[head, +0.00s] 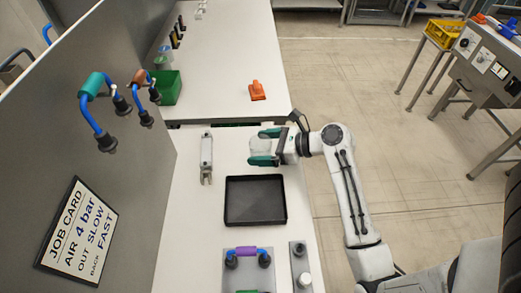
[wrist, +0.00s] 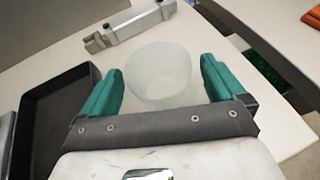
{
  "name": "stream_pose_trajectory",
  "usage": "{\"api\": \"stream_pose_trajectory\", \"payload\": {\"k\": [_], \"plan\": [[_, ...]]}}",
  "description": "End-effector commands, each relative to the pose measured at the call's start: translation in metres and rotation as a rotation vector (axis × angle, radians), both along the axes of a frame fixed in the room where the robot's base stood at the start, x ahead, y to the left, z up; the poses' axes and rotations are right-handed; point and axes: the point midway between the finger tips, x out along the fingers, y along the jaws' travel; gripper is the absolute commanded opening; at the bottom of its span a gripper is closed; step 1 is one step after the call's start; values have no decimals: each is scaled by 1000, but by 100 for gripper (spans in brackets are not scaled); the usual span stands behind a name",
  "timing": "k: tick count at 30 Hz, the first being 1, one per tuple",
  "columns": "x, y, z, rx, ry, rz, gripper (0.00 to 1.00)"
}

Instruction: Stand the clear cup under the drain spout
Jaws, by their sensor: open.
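The clear cup (head: 259,147) is a pale, see-through tumbler on the white bench, beyond the black tray. In the wrist view the cup (wrist: 158,76) is between the two green fingers of my gripper (wrist: 161,74). The gripper is open, with a gap showing at the right finger; whether the left finger touches the cup is hard to tell. In the head view my gripper (head: 263,146) reaches in from the right, one finger on each side of the cup. I cannot make out for sure which part is the drain spout.
A black tray (head: 228,222) lies on the near side of the cup. A grey cylinder with a forked end (head: 206,158) lies left of the cup. Blue hoses with fittings (head: 91,118) are on the grey panel. A green bin (head: 168,88) and an orange object (head: 257,91) are on the far bench.

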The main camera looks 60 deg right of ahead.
Motion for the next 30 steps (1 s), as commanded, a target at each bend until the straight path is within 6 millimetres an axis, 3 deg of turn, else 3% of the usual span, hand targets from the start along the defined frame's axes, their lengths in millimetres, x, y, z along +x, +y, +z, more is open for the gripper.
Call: {"api": "stream_pose_trajectory", "payload": {"k": [6, 14, 30], "plan": [[19, 8, -9, 0, 0, 0, 96], [21, 8, -9, -1, 1, -1, 95], [20, 8, -9, -1, 1, -1, 44]]}}
